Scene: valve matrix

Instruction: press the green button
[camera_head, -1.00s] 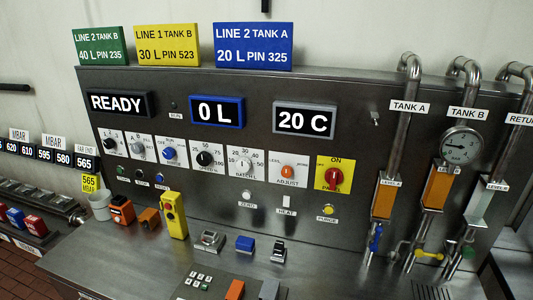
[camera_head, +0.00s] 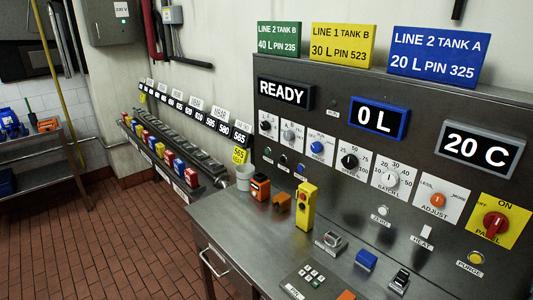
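A row of three small round buttons sits low on the left part of the steel control panel (camera_head: 335,190), under the knobs. The leftmost button (camera_head: 268,151) looks dark green, though it is too small to be sure. The middle button (camera_head: 283,160) looks dark, and the right button (camera_head: 300,168) looks bluish. Above them a display (camera_head: 285,93) reads READY. Neither of my grippers is in view.
A steel counter (camera_head: 240,225) fronts the panel, holding a white cup (camera_head: 244,177), an orange device (camera_head: 260,187), a yellow pendant (camera_head: 305,206) and a keypad (camera_head: 309,275). A rack of coloured blocks (camera_head: 168,158) runs along the wall. The tiled floor (camera_head: 100,240) at left is clear.

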